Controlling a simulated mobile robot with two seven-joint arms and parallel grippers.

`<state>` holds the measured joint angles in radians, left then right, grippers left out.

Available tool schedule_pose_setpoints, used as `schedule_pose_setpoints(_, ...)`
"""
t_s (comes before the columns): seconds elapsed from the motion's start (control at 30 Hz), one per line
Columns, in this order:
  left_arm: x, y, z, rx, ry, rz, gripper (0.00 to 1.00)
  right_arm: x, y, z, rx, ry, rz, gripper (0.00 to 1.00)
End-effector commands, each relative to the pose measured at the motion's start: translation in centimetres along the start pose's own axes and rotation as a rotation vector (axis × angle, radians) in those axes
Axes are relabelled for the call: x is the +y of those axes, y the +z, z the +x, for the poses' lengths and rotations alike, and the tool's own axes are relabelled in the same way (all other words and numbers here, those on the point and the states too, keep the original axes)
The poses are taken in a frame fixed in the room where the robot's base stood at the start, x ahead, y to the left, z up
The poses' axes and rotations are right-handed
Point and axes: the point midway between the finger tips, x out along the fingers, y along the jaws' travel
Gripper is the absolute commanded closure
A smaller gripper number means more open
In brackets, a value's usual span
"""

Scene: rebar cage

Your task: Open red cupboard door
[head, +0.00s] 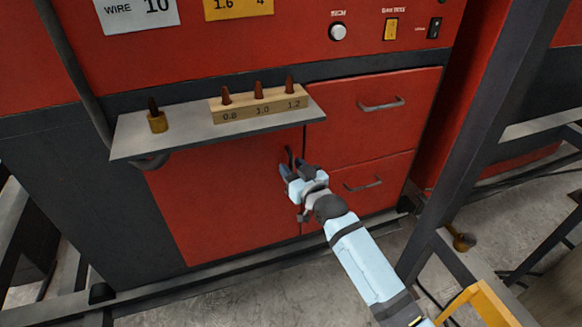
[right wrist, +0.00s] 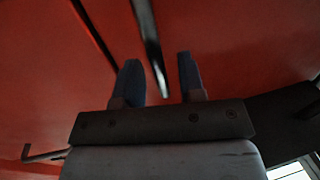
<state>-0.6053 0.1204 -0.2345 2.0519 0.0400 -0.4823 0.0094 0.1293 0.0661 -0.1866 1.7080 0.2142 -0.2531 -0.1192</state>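The red cupboard door (head: 220,200) is closed, below the grey shelf on the left of the red cabinet front. Its dark upright handle (head: 290,157) is near the door's right edge. My right gripper (head: 288,172) is at this handle, its arm coming from the lower right. In the right wrist view the handle (right wrist: 150,45) comes down between the two blue fingers (right wrist: 160,80), with a visible gap on each side. The fingers are apart and not closed on it. My left gripper does not show.
A grey shelf (head: 180,133) juts out above the door, holding a wooden block (head: 258,104) with several copper-coloured tips and a brass piece (head: 157,121). Two drawers (head: 365,125) with handles are right of the door. A dark metal post (head: 480,140) stands at right.

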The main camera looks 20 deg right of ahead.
Motion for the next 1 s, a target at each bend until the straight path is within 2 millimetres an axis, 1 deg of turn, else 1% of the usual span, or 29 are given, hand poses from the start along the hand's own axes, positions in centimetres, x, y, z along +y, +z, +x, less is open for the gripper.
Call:
schedule_pose_setpoints(0.1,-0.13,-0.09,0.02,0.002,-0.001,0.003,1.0,-0.01,0.0,0.68,0.0,0.0,0.0,0.63)
schedule_pose_setpoints(0.37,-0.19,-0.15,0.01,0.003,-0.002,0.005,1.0,-0.02,-0.01,0.82,0.0,0.0,0.0,0.63)
schedule_pose_setpoints(0.4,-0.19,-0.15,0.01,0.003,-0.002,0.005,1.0,-0.02,-0.01,0.81,0.0,0.0,0.0,0.66)
schedule_pose_setpoints(0.47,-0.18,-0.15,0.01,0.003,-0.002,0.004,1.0,-0.02,0.0,0.81,0.0,0.0,0.0,0.8)
schedule_pose_setpoints(0.5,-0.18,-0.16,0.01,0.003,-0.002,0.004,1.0,-0.02,0.0,0.8,0.0,0.0,0.0,0.89)
schedule_pose_setpoints(0.53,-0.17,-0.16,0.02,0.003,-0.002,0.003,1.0,-0.02,0.0,0.8,0.0,0.0,0.0,0.96)
schedule_pose_setpoints(0.57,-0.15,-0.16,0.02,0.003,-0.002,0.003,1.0,-0.02,0.0,0.8,0.0,0.0,0.0,1.0)
schedule_pose_setpoints(0.83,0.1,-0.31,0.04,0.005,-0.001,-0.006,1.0,-0.02,-0.02,0.74,0.0,0.001,0.0,1.0)
schedule_pose_setpoints(1.0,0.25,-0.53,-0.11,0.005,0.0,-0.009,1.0,-0.01,-0.09,0.37,0.0,0.007,0.002,1.0)
